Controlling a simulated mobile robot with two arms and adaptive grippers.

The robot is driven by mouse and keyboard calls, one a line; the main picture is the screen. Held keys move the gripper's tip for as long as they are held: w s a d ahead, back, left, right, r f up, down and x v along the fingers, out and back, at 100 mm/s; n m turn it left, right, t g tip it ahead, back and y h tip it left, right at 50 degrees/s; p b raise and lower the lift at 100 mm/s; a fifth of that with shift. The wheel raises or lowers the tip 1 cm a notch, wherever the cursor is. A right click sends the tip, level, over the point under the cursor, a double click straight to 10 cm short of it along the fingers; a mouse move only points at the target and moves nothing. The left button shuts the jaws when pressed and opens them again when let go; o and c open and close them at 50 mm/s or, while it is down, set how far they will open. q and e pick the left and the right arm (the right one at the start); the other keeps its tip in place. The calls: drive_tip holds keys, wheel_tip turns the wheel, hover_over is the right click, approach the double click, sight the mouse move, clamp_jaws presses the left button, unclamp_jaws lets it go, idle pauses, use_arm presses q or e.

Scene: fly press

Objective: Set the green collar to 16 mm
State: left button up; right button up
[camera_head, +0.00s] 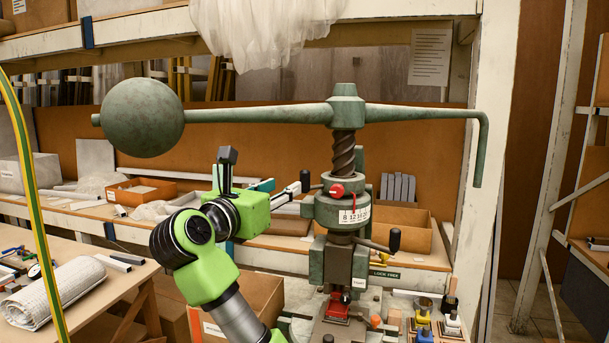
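The green collar (328,213) sits around the press's screw below the heavy arm. It bears a red knob (337,190) and a white scale plate (354,215) with small numbers; 8 and 12 seem to show, but the exact setting is too small to read. A black-knobbed handle (394,239) sticks out lower right of the collar. My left gripper is out of view.
The press's long arm with its ball weight (143,117) spans above my gripper. A red part (336,309) sits under the ram. Small coloured items (424,320) stand at lower right. An orange box (141,191) is on the bench behind, and a paper roll (54,293) lies left.

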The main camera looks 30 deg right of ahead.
sight(303, 176)
drive_tip(key=p+x, duration=0.3)
drive_tip(key=x, duration=0.8)
drive_tip(key=shift+s+d+r+p, duration=0.1)
drive_tip(key=shift+d+p, duration=0.15)
drive_tip(key=shift+p, duration=0.15)
drive_tip(key=shift+w+d, duration=0.25)
drive_tip(key=shift+d, duration=0.15)
drive_tip(key=shift+a, duration=0.1)
clamp_jaws()
